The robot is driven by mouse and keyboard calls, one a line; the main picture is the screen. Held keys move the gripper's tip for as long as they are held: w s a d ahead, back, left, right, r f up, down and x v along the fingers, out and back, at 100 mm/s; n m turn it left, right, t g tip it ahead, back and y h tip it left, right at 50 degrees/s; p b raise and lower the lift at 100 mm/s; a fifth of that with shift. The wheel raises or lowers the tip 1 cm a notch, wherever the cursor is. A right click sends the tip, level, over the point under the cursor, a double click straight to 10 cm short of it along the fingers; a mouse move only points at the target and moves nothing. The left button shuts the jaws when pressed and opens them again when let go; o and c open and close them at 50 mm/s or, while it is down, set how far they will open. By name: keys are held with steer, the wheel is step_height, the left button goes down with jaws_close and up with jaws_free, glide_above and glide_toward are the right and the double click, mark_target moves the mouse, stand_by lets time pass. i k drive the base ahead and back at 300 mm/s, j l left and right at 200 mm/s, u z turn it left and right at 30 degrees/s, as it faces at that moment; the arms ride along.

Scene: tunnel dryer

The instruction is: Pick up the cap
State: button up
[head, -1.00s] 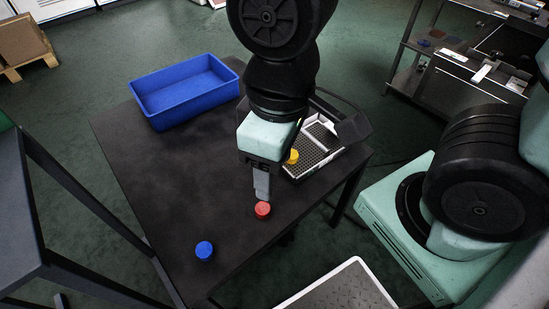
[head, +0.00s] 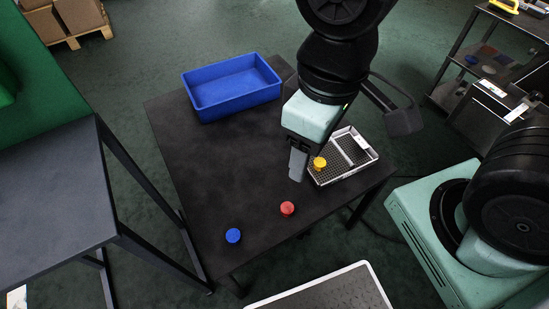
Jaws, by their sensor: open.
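Three caps show in the head view. A red cap (head: 287,209) lies on the dark table near its front right edge. A blue cap (head: 233,236) lies on the table to the left and nearer the front. A yellow cap (head: 320,163) is at the left end of the white-rimmed tray (head: 372,156). My gripper (head: 297,165) is open and points down, just left of the yellow cap and above and behind the red cap in the picture. I cannot tell its exact height. Nothing shows between its fingers.
A blue bin (head: 232,88) stands at the back of the dark table (head: 200,165). The table's left and middle are clear. A grey bench (head: 55,190) stands at the left. A shelf cart (head: 505,100) stands at the right. A white-edged platform (head: 330,290) is at the front.

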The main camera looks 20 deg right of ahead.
mark_target(287, 208)
steer(key=z, duration=0.45)
steer(key=j+z, duration=0.25)
steer(key=z, duration=0.15)
steer(key=k+j+z, duration=0.2)
steer(key=z, duration=0.2)
steer(key=k+j+z, duration=0.15)
steer(key=z, duration=0.2)
steer(key=k+j, duration=0.2)
steer(key=j, duration=0.15)
